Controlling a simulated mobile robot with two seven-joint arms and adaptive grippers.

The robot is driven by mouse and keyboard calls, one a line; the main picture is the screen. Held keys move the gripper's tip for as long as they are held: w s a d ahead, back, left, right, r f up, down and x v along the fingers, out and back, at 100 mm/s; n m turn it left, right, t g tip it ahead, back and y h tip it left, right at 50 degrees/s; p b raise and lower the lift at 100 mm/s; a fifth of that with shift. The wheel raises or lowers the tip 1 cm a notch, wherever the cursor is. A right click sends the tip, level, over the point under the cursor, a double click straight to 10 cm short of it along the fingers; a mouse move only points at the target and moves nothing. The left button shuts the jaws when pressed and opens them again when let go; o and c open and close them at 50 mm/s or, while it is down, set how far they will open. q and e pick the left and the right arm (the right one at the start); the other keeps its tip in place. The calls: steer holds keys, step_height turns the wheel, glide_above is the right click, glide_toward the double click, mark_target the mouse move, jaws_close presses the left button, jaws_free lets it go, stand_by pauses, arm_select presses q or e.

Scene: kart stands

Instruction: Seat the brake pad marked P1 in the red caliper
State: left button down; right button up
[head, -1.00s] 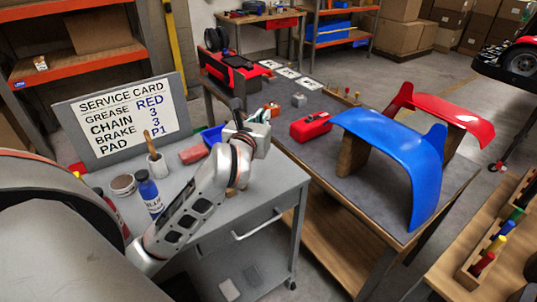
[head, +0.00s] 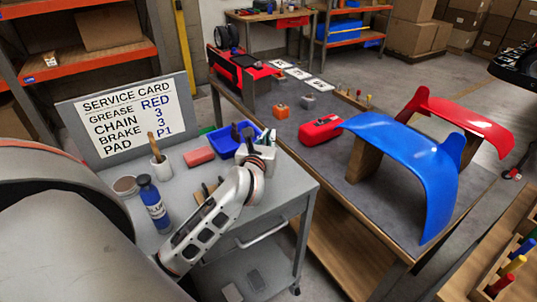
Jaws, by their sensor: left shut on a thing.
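My left gripper (head: 249,135) is over the far right part of the grey cart, beside the blue tray. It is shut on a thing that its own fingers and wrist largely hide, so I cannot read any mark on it. A larger red case-like thing (head: 321,129) lies nearer the blue fairing. No P1 mark on a pad is readable. My right gripper is not in view.
The service card (head: 126,120) stands at the cart's back and reads brake pad P1. A grey block (head: 308,102) and blue fairing (head: 405,150) are on the bench.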

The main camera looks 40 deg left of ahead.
arm_select(q)
step_height(320, 180, down, 2)
steer(key=shift+f, duration=0.25)
step_height(320, 180, down, 3)
steer(key=shift+f+b, duration=0.2)
steer(key=shift+b, duration=0.25)
steer(key=shift+f, duration=0.1)
steer(key=shift+f, duration=0.1)
steer(key=c, duration=2.2)
jaws_free()
steer(key=shift+f, duration=0.1)
steer(key=shift+c, duration=0.2)
